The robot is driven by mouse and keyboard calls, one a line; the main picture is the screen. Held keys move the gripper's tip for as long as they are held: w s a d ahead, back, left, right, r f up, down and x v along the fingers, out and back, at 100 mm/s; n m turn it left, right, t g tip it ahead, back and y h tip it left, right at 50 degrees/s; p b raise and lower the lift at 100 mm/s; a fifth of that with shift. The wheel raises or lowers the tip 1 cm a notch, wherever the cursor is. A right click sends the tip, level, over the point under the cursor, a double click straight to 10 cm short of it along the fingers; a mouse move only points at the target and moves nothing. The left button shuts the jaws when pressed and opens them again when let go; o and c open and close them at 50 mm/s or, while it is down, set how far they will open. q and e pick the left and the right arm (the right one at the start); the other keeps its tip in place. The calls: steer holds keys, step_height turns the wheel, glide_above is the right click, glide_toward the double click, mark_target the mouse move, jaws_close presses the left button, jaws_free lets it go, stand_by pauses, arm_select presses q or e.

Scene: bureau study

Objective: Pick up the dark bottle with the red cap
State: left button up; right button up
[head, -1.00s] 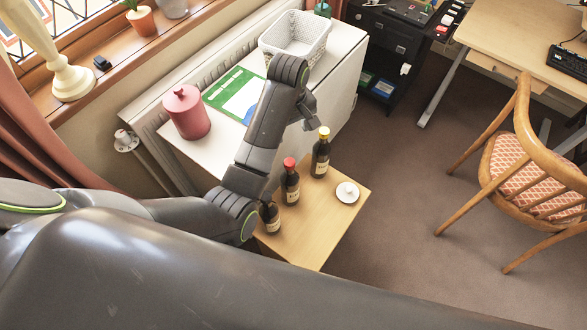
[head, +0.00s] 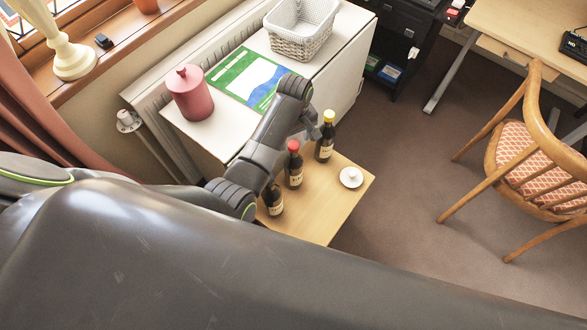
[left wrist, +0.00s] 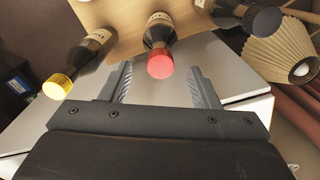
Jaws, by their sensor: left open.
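The dark bottle with the red cap (head: 294,168) stands upright on the small wooden table (head: 335,195), in the middle of a row of three dark bottles. In the left wrist view the red-capped bottle (left wrist: 160,45) appears ahead, its cap in line with the gap between my fingers. My left gripper (head: 309,122) is above and behind the bottles in the head view. It is open and empty in the left wrist view (left wrist: 160,85). The bottle does not appear held. My right gripper is not in view.
A yellow-capped bottle (head: 326,140) and a dark-capped bottle (head: 273,200) stand on either side. A white lidded dish (head: 351,177) is on the same table. A white cabinet (head: 343,75) holds a red canister (head: 189,95) and a white basket (head: 300,38). A chair (head: 540,160) stands right.

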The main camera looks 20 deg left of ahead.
mark_target(293, 144)
arm_select(q)
steer(key=shift+w+a+f, duration=0.1)
steer(key=shift+f, duration=1.3)
steer(key=shift+w+a+f, duration=0.1)
steer(key=shift+f, duration=1.25)
steer(key=shift+s, duration=0.1)
steer(key=shift+c, duration=0.4)
jaws_close()
steer(key=shift+r, duration=0.1)
